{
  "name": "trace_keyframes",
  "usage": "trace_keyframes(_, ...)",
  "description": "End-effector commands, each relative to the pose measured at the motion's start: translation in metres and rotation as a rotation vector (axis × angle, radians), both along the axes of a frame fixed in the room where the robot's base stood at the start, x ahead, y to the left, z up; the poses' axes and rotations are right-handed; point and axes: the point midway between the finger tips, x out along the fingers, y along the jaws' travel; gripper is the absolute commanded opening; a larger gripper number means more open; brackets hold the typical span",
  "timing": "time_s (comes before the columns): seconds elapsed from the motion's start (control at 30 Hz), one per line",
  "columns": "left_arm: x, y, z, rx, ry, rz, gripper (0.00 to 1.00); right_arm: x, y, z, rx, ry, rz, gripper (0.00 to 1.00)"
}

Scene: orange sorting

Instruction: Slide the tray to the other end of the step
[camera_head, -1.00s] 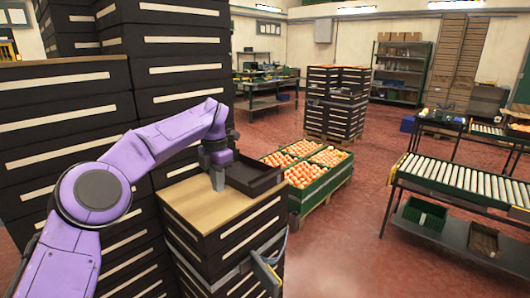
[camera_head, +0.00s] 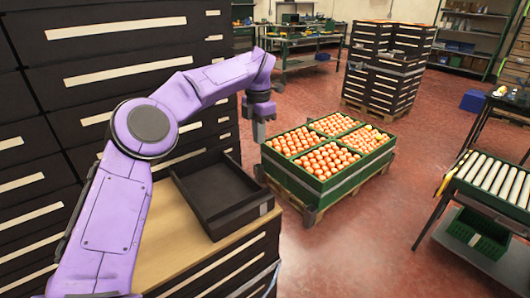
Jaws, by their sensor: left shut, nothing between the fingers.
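The tray (camera_head: 208,205) is a shallow, empty black box with a pale label on its right end. It lies flat on the wooden top of the step (camera_head: 152,232), a low stack of black drawers, towards the far end and close to the right edge. My left arm reaches in from the left, across the step. My left gripper (camera_head: 259,138) points down, shut and empty, beyond the tray's far right side and apart from it. The near part of the step top is bare, partly hidden by my arm. My right gripper is not in view.
Tall black drawer stacks (camera_head: 110,65) stand along the left side of the step. A green crate of oranges (camera_head: 318,185) on a pallet stands beyond the step. A roller conveyor (camera_head: 495,185) is at the right. Red floor between is clear.

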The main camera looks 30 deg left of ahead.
Motion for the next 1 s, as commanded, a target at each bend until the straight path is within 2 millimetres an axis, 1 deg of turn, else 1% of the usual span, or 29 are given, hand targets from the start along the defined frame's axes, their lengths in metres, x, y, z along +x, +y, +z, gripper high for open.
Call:
trace_keyframes(0.13,0.0,0.0,-0.005,0.0,0.002,-0.001,0.0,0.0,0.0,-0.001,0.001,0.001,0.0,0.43)
trace_keyframes(0.23,0.0,-0.002,-0.019,-0.001,0.003,-0.004,0.0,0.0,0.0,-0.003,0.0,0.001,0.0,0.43)
trace_keyframes(0.4,0.001,-0.004,-0.056,0.0,0.004,-0.009,0.0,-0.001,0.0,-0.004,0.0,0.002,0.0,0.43)
trace_keyframes(0.6,0.001,-0.004,-0.098,0.0,0.004,-0.007,0.0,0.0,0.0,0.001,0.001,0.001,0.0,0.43)
trace_keyframes(0.63,0.0,-0.003,-0.103,-0.001,0.004,-0.007,0.0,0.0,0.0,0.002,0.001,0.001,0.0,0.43)
trace_keyframes(0.67,-0.006,0.001,-0.097,-0.001,-0.002,-0.005,0.0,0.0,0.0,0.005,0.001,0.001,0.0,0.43)
trace_keyframes(0.8,-0.025,0.008,-0.097,-0.002,-0.001,-0.005,0.0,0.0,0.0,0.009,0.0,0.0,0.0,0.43)
trace_keyframes(0.9,-0.032,0.011,-0.098,-0.002,-0.001,-0.005,0.0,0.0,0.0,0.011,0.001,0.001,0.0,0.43)
trace_keyframes(1.0,-0.036,0.012,-0.099,-0.002,-0.001,-0.005,0.0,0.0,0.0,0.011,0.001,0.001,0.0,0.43)
